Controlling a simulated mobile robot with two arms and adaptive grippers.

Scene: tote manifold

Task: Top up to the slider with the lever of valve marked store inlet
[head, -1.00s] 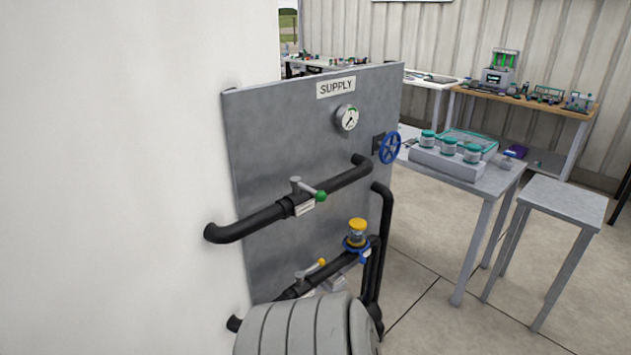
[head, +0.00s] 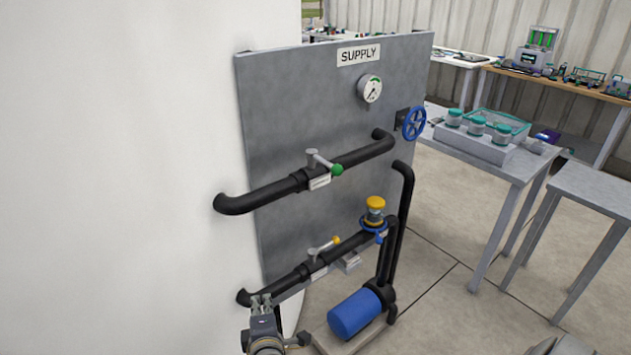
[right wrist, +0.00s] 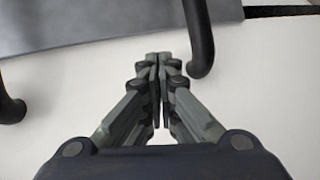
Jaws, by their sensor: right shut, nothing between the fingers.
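The grey SUPPLY panel (head: 300,110) carries two black pipes. The upper pipe has a lever valve with a green knob (head: 337,170). The lower pipe has one with a yellow knob (head: 335,240). Each has a small white label, too small to read, so I cannot tell which is the store inlet. I cannot make out a slider. My right gripper (head: 262,303) is low at the left, near the lower pipe's left end and below both levers. In the right wrist view its fingers (right wrist: 158,60) are shut and empty. My left gripper is not in view.
A round gauge (head: 369,89), a blue handwheel (head: 413,123) and a yellow-capped fitting (head: 375,208) are on or by the panel. A blue pump (head: 354,312) stands below. Tables stand at the right.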

